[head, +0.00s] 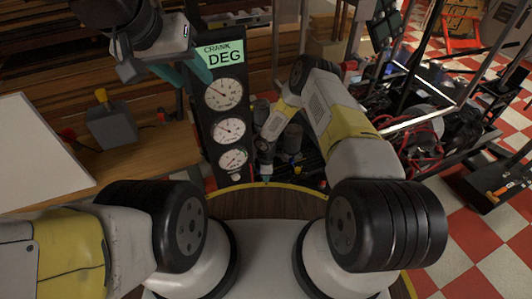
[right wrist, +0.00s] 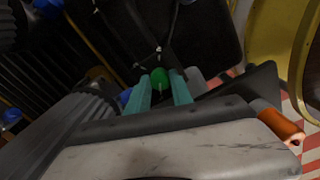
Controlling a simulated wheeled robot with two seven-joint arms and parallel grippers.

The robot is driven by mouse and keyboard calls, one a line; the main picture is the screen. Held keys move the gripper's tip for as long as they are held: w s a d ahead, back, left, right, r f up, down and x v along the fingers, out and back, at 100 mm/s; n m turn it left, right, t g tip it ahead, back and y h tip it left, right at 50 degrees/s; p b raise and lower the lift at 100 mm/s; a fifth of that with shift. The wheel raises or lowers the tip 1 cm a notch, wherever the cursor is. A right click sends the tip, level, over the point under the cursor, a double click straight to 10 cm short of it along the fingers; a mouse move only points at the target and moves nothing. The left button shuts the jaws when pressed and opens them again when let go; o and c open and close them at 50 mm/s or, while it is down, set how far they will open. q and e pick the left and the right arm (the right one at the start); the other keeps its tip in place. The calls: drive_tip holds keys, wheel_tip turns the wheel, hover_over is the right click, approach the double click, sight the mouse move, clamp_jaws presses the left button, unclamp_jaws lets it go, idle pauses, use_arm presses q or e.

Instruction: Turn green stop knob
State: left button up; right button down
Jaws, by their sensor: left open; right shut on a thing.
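The green stop knob (right wrist: 160,77) shows in the right wrist view between the teal fingertips of my right gripper (right wrist: 161,88), which is shut on it. In the head view my right gripper (head: 266,176) points down beside the foot of the gauge panel, and I cannot make out the knob there. My left gripper (head: 190,80) is open and empty at the upper left of the head view, with its teal fingers spread near the top of the gauge panel, away from the green knob.
A black panel (head: 208,118) with several round dials and a green "CRANK DEG" display stands beside my right forearm. A grey box with a yellow knob (head: 111,126) sits on a wooden bench at left. An orange cylinder (right wrist: 276,121) shows in the right wrist view. Cables and frames crowd the right.

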idle(0.4)
drive_tip(key=c, duration=1.1)
unclamp_jaws()
drive_tip(key=shift+r, duration=0.15)
wheel_tip(320, 180, up, 8)
drive_tip(key=shift+f, duration=0.25)
